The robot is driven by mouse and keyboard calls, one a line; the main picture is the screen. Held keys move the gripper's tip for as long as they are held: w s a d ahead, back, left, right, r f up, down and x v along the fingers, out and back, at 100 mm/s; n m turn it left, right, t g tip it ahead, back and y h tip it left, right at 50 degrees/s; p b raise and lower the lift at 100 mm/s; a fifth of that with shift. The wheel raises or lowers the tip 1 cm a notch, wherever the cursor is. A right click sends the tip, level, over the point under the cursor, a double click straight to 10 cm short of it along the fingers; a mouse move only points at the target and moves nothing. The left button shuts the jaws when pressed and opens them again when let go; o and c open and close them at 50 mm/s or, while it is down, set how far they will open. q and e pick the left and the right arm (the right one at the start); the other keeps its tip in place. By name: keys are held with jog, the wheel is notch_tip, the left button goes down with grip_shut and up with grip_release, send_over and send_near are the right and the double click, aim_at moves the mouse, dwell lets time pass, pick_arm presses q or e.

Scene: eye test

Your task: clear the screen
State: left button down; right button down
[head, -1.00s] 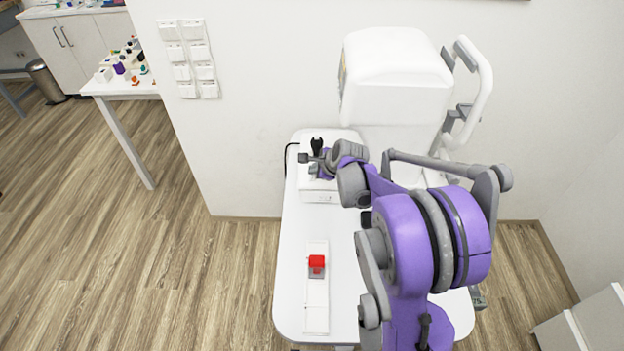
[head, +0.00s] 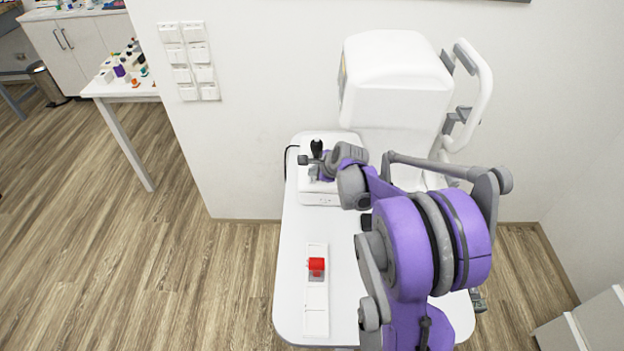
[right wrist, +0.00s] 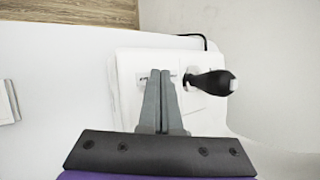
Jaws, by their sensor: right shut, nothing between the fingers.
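A white control box (head: 320,198) with a black-knobbed joystick (head: 316,146) stands at the back of the white table. My right gripper (head: 313,172) is shut and empty, at the box just in front of the joystick. In the right wrist view the shut fingertips (right wrist: 159,72) lie over the top of the box (right wrist: 128,98), left of the joystick (right wrist: 212,82). Small dark marks show on the box beside the tips, partly hidden by them. I cannot tell whether the tips touch the box. No screen face is visible. My left gripper is not in view.
A big white machine (head: 395,85) with a white side handle (head: 484,90) stands behind the table (head: 292,270). A white strip (head: 316,310) with a red piece (head: 316,265) lies at the table's front. A side table (head: 125,90) with small objects stands far left.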

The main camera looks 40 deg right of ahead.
aim_at(311, 181)
dwell(0.8)
jog(key=shift+f+b, duration=0.4)
jog(key=shift+f, duration=0.05)
jog(key=shift+d+f, duration=0.1)
jog(key=shift+f, duration=0.2)
dwell(0.4)
jog(key=shift+r, duration=0.15)
dwell(0.3)
jog(key=shift+r, duration=0.6)
jog(key=shift+w+a+r+p, duration=0.1)
jog(key=shift+r+p, duration=0.45)
jog(key=shift+r, duration=0.3)
jog(key=shift+w+a+r+p, duration=0.1)
jog(key=shift+a+r+p, duration=0.05)
jog(key=shift+r+p, duration=0.6)
jog(key=shift+w+a+r+p, duration=0.1)
jog(key=shift+r+p, duration=0.3)
jog(key=shift+r, duration=0.55)
